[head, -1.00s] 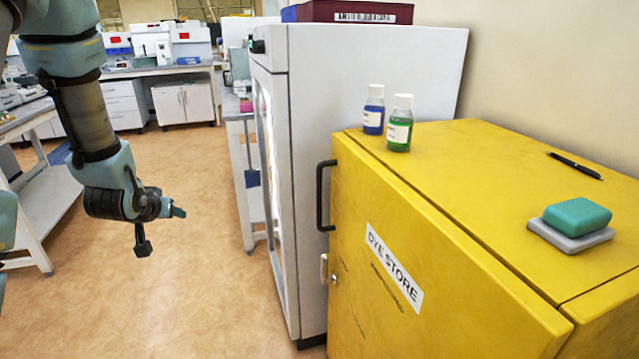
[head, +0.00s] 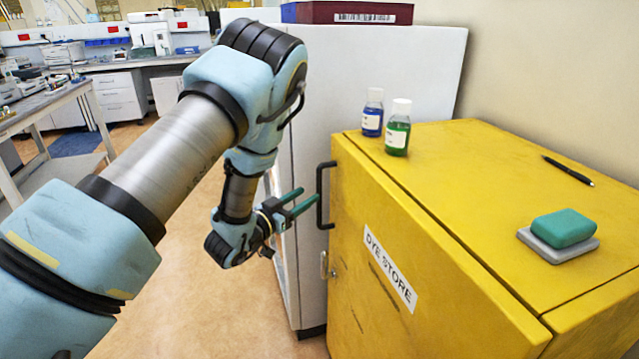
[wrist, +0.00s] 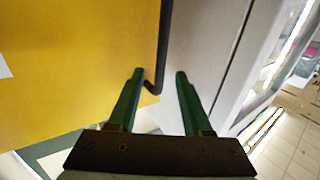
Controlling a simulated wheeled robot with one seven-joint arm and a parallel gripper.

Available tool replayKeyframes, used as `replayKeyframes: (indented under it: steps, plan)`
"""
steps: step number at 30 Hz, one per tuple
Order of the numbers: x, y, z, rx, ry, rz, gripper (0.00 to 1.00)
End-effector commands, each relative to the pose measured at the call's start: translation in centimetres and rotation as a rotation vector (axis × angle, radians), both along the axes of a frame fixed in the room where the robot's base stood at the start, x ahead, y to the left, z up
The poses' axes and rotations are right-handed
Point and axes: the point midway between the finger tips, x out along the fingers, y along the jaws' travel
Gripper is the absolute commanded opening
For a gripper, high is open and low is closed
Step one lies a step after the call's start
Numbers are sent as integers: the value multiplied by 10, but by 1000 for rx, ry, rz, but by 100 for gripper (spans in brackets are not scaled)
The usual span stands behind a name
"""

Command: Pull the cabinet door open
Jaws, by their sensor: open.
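The yellow cabinet (head: 480,190) labelled DYE STORE stands at the right in the head view, its door (head: 375,235) closed. A black bar handle (head: 320,197) is fixed upright near the door's left edge, with a small metal latch (head: 326,265) below it. My gripper (head: 302,200) is open and empty, its green fingers pointing at the handle from the left, close to it. In the wrist view the handle (wrist: 164,45) runs down between the lines of the two open fingers (wrist: 160,78), nearer the left one. I cannot tell whether they touch.
A tall white cabinet (head: 390,75) stands just behind.

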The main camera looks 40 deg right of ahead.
Motion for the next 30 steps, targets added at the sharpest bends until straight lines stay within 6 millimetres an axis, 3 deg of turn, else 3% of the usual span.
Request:
replayKeyframes:
  steps: [3,10,23,30]
  plan:
    - [4,-23,4,-1,-1,-3,50]
    - [12,-55,2,0,0,-1,50]
    - [15,-66,0,1,0,2,50]
    - [15,-66,0,1,0,2,25]
